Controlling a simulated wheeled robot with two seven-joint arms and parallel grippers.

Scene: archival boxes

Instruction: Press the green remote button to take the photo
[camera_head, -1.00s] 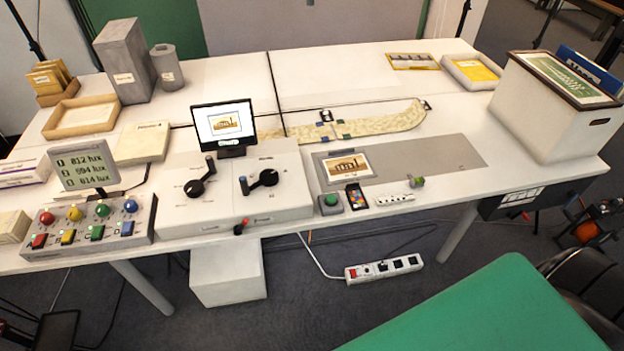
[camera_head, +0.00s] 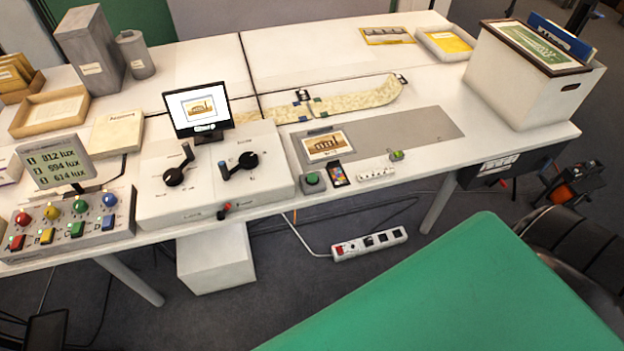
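The green remote button (camera_head: 312,179) is a round green cap on a small dark box at the front edge of the white table, right of the white lever box. The photo (camera_head: 326,145), a picture of a building, lies on the grey mat (camera_head: 425,124) behind it. A monitor (camera_head: 197,108) on the table shows a similar building picture. Neither of my grippers is in view, and nothing touches the button.
The white lever box (camera_head: 215,182) with two black levers stands left of the button. A colour card (camera_head: 338,173) and a white strip (camera_head: 375,173) lie to its right. A control box (camera_head: 75,224) with coloured knobs is far left. A green surface (camera_head: 450,300) fills the lower right.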

